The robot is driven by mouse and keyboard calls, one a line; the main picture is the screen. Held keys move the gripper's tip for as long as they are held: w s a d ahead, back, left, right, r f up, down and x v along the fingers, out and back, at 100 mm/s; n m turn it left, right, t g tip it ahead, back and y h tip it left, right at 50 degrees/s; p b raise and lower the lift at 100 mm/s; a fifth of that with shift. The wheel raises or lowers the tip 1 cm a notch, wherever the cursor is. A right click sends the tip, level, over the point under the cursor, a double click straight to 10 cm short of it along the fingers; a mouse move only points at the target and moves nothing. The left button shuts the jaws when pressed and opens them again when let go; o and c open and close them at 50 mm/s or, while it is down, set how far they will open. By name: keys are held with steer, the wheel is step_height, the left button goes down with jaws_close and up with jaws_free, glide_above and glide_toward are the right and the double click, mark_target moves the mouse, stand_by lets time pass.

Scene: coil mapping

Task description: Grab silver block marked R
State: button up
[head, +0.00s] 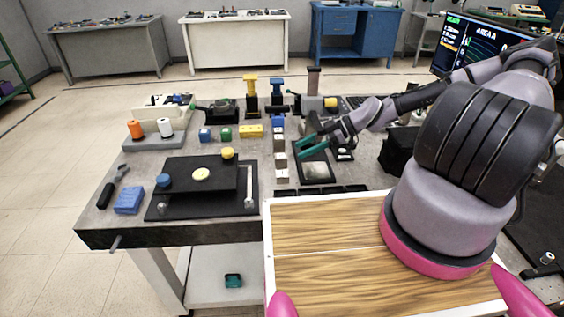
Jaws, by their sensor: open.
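Several small silver-grey blocks (281,160) stand in a row running front to back in the middle of the grey workbench (110,215). Their markings are too small to read, so I cannot tell which one carries the R. My gripper (302,147) has green fingers and is just to the right of this row, pointing left towards it. Its fingers are apart with nothing seen between them. I cannot tell how high it is above the bench.
A black plate with a pale surface (315,170) lies below my gripper. Upright yellow and black devices (250,95) stand farther back. A black platform (190,180) is at left, a wooden board (330,230) in front.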

mark_target(281, 158)
steer(key=x, duration=0.8)
steer(key=shift+a, duration=0.4)
jaws_close()
